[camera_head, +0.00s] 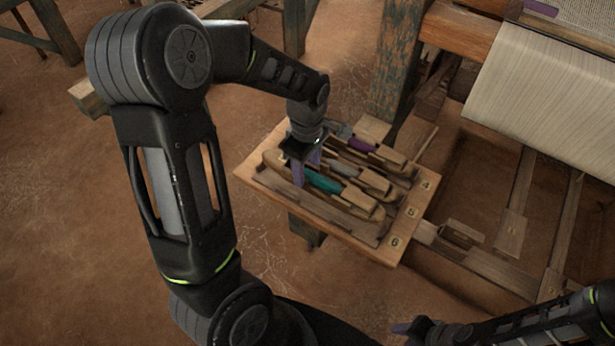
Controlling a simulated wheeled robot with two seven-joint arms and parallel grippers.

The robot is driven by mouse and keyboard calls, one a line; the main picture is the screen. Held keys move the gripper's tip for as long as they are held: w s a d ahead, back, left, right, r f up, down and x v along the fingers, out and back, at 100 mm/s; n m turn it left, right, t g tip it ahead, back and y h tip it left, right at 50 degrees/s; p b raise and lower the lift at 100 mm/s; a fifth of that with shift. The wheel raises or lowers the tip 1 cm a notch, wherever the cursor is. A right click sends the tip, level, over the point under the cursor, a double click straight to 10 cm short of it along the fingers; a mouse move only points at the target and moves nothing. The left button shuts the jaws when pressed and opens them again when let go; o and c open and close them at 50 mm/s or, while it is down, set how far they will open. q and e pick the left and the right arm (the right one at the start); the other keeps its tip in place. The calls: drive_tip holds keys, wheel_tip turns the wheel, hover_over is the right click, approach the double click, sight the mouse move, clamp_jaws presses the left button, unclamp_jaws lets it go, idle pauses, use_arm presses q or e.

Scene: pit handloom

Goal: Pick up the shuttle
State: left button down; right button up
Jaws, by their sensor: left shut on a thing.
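Several wooden boat-shaped shuttles lie side by side in a wooden tray (376,246). The nearest shuttle (357,198) holds a teal bobbin; a middle shuttle (374,180) holds a grey one, and a far shuttle (389,154) holds a purple one. My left gripper (306,170) points down over the tray, its fingers shut across the teal shuttle near its left end. That shuttle still appears to be in its slot; I cannot tell whether it is lifted. My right gripper (408,330) is low at the bottom edge, away from the tray, and its jaw opening is unclear.
The tray's right edge bears the numbers 4, 5 and 6. A worn wooden post (392,62) stands just behind it. The loom's cloth roll (553,95) is at upper right, above a pit with wooden treadles (514,222). The earth floor (70,200) at left is open.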

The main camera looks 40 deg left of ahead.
use_arm(q)
wheel_tip(320, 180, up, 5)
drive_tip(key=shift+r, duration=0.15)
idle(1.3)
